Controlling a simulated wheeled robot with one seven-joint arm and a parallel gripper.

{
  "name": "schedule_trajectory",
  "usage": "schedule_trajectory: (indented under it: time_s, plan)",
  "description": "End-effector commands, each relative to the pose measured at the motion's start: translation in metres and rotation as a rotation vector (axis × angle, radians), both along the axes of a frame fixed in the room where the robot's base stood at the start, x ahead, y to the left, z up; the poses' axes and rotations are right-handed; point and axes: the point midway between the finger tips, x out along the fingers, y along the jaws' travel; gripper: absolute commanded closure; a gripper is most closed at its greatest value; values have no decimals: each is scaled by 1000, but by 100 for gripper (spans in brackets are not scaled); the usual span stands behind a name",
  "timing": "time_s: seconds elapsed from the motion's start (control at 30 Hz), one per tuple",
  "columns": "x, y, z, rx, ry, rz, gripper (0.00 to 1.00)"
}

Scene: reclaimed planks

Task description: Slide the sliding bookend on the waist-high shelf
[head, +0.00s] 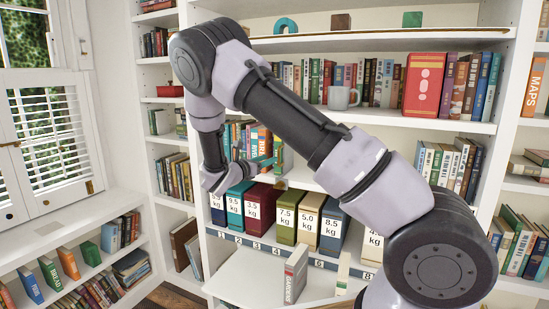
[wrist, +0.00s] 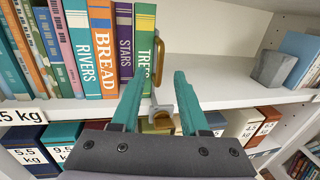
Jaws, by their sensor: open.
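In the wrist view, a brass-coloured loop (wrist: 159,62), which looks like the sliding bookend's handle, stands upright at the right end of a row of books, beside the green TREES book (wrist: 144,50). My gripper (wrist: 158,78) is open and empty, its two teal fingers pointing at the shelf with the loop between them in the picture. I cannot tell whether they touch it. A small grey metal piece (wrist: 160,109) sits at the shelf's front edge below the loop. In the head view my gripper (head: 268,162) is at the waist-high shelf, and my arm hides much of it.
Right of the loop the shelf (wrist: 215,85) is bare up to a grey block (wrist: 272,68) by a blue book (wrist: 300,55). Weight-labelled boxes (head: 285,215) stand on the shelf below. A grey mug (head: 341,97) and red box (head: 424,85) are above.

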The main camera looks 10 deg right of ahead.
Motion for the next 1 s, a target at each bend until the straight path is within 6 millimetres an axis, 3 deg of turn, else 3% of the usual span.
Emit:
schedule_trajectory:
  time_s: [0.23, 0.63, 0.73, 0.83, 1.0]
  plan:
    - [-20, 21, 0, -1, 1, 1, 55]
    - [-23, 21, 1, 9, -1, -8, 55]
    - [-28, 4, 8, 76, -13, -61, 55]
    - [-43, -29, 19, 221, -39, -173, 55]
    - [-90, -88, 40, 569, -127, -438, 55]
